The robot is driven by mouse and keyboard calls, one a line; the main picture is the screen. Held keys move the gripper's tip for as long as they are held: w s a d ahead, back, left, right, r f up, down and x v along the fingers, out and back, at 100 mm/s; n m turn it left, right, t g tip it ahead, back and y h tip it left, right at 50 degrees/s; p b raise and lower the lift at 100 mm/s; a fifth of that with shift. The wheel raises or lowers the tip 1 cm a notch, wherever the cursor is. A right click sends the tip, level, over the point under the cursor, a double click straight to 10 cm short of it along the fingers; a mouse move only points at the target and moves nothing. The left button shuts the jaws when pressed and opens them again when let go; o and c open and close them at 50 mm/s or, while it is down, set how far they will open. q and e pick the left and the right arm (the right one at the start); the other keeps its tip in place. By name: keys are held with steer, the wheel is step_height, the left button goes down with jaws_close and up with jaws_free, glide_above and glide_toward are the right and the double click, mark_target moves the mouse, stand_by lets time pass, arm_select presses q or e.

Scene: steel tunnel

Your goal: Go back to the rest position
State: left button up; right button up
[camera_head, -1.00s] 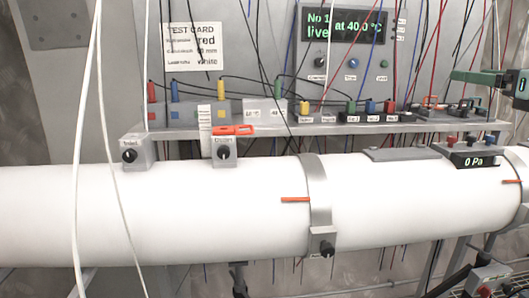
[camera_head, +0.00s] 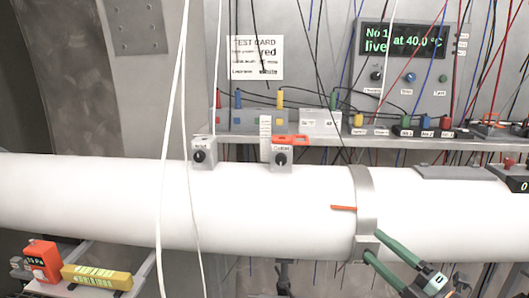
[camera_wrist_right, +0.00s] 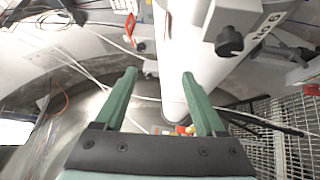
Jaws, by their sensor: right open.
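My right gripper (camera_head: 373,246) has green fingers and is open, with nothing between them. In the head view it comes in from the lower right, its tips over the bottom of the grey clamp band (camera_head: 366,200) on the white pipe (camera_head: 270,205). I cannot tell if the tips touch the band or the pipe. In the right wrist view the open gripper (camera_wrist_right: 159,75) shows both fingers apart, with the pipe (camera_wrist_right: 172,70) running behind them. My left gripper is in neither view.
A shelf with colored sockets and cables runs behind the pipe, under a lit display (camera_head: 403,40). White cables (camera_head: 165,180) hang in front at the left. An orange box (camera_head: 42,260) and a yellow block (camera_head: 97,277) sit at the lower left. A mesh panel (camera_wrist_right: 285,135) stands right in the wrist view.

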steer(key=s+a+f+m+g+h+p, duration=0.1)
steer(key=s+f+m+h, duration=0.3)
steer(key=s+f+m, duration=0.5)
steer(key=s+a+f+m+g+h+p, duration=0.15)
steer(key=f+m+h, duration=0.4)
steer(key=f, duration=0.75)
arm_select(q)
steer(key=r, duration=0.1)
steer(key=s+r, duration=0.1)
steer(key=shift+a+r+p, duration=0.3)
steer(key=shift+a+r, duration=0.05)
arm_select(e)
steer(key=s+a+f+m+g, duration=0.2)
steer(key=s+f+m, duration=0.1)
steer(key=s+f, duration=0.2)
steer(key=s+a+f+m+g+y, duration=0.1)
steer(key=s+a+f+m+g, duration=0.2)
steer(key=s, duration=0.6)
step_height(320, 180, down, 2)
steer(key=shift+s+a+f+m, duration=0.1)
steer(key=shift+s+a+m, duration=0.15)
steer(key=shift+m, duration=0.5)
steer(key=shift+w+g+y, duration=0.1)
steer(key=shift+g+y, duration=0.15)
